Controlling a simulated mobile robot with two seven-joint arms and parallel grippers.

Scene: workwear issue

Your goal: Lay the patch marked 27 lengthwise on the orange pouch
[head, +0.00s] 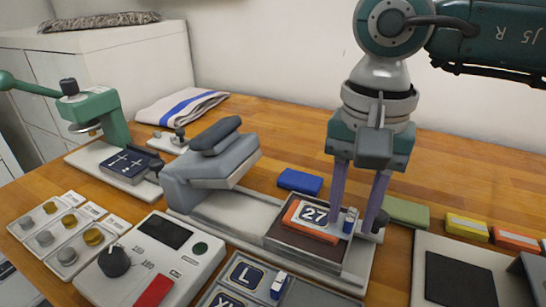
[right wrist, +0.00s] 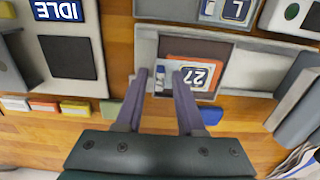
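The dark blue patch marked 27 (head: 314,214) lies on the orange pouch (head: 291,217), its long side seemingly along the pouch's. The pouch lies on the dark pad of a grey press (head: 222,208). In the right wrist view the patch (right wrist: 198,76) and pouch (right wrist: 177,61) sit at the right finger's tip. My right gripper (head: 353,225) points down at the pouch's right end. Its fingers are apart, with a small blue-and-white item (head: 350,220) between them, gaps showing beside it. I cannot tell whether the near finger touches the pouch. My left gripper is not in view.
The press's raised arm (head: 215,150) stands left of the pad. A blue folded pouch (head: 300,181) and a green one (head: 406,212) lie behind. In front are a control box (head: 150,265) and a patch tray (head: 250,275). A green hand press (head: 100,115) stands far left.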

